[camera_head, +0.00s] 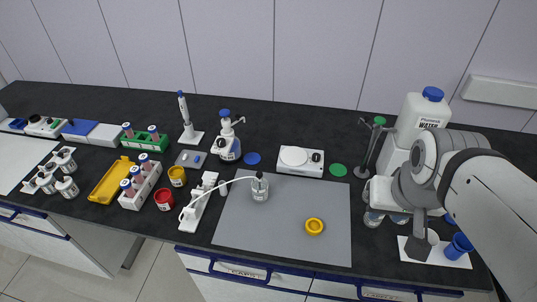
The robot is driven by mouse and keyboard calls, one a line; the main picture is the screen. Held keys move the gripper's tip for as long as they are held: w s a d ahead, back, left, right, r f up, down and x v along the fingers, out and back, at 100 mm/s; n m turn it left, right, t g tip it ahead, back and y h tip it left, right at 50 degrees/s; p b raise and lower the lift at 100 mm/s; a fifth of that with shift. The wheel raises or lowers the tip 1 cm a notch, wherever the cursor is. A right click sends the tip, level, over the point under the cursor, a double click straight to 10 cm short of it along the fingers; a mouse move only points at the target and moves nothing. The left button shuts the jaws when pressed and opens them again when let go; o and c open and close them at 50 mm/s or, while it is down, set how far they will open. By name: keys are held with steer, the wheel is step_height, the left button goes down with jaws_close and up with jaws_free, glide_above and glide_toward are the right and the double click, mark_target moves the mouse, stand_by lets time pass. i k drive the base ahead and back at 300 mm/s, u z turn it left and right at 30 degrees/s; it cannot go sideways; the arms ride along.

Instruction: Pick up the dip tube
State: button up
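A thin white tube (213,186), which may be the dip tube, arches from the dark cap of a small glass bottle (260,192) leftward and down past a white stand (199,203). The bottle stands upright on the grey mat (285,232). I cannot tell where the tube's lower left end rests. My gripper (418,250) is at the right, low over a white sheet, well apart from the tube and bottle. It is small and dark here, so I cannot tell whether its fingers are open or shut.
A yellow ring (314,227) lies on the mat, otherwise mostly bare. A white hotplate (299,161) and a dispenser bottle (227,143) stand behind. Red (164,199) and yellow (177,176) jars stand left. A water canister (414,125) and blue cup (458,246) are near my arm.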

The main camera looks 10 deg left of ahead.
mark_target(260, 175)
steer(key=u, duration=0.3)
steer(key=k, duration=1.15)
steer(key=u, duration=0.75)
steer(key=i, duration=0.65)
steer(key=u, duration=0.15)
steer(key=k, duration=0.7)
steer(key=z, duration=0.25)
steer(key=i, duration=1.2)
steer(key=z, duration=0.05)
